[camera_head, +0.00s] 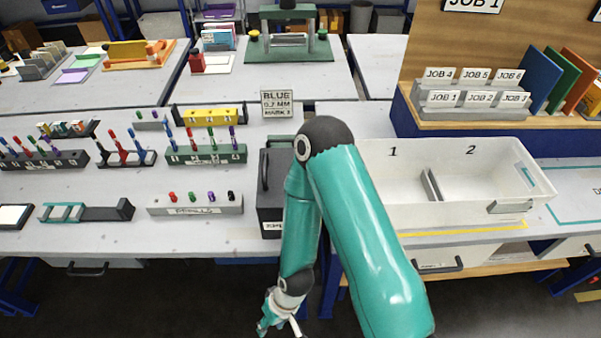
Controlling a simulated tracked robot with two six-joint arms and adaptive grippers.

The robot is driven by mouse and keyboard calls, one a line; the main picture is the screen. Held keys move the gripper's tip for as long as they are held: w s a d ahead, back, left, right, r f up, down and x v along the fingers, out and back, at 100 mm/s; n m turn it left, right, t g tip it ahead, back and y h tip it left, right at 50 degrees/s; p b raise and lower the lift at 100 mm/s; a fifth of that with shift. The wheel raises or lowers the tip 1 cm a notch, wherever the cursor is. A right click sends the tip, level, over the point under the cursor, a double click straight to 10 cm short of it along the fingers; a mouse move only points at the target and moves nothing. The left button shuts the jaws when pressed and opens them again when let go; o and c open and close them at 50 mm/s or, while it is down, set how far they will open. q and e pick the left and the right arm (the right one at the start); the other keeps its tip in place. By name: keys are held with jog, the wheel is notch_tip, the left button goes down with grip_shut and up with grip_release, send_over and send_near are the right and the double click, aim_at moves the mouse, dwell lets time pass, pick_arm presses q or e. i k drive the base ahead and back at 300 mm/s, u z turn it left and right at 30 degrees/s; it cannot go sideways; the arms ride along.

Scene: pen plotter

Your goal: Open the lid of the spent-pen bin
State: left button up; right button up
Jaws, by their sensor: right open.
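The spent-pen bin appears to be the dark grey box (271,204) on the front table, left of the white two-part tray. A black bar handle (264,168) shows at its upper left, and a white label, partly covered, is low on its front. My teal right arm hides its right side. The lid looks shut, but I cannot be sure. My right gripper (279,318) is open and empty, low in front of the table edge, well below and apart from the bin. My left gripper is out of view.
A white tray (400,213) marked 1 and 2 stands right of my arm. A sign reading BLUE (277,104) stands behind the bin. A grey pen block (195,205) and several pen racks (207,153) stand left. The table strip in front of the block is clear.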

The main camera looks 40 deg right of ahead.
aim_at(274, 163)
jog(key=u, duration=1.3)
jog(key=i, duration=0.1)
jog(key=z, duration=2.3)
jog(key=k, duration=1)
jog(key=u, duration=0.3)
jog(key=i, duration=0.75)
jog(key=z, duration=0.05)
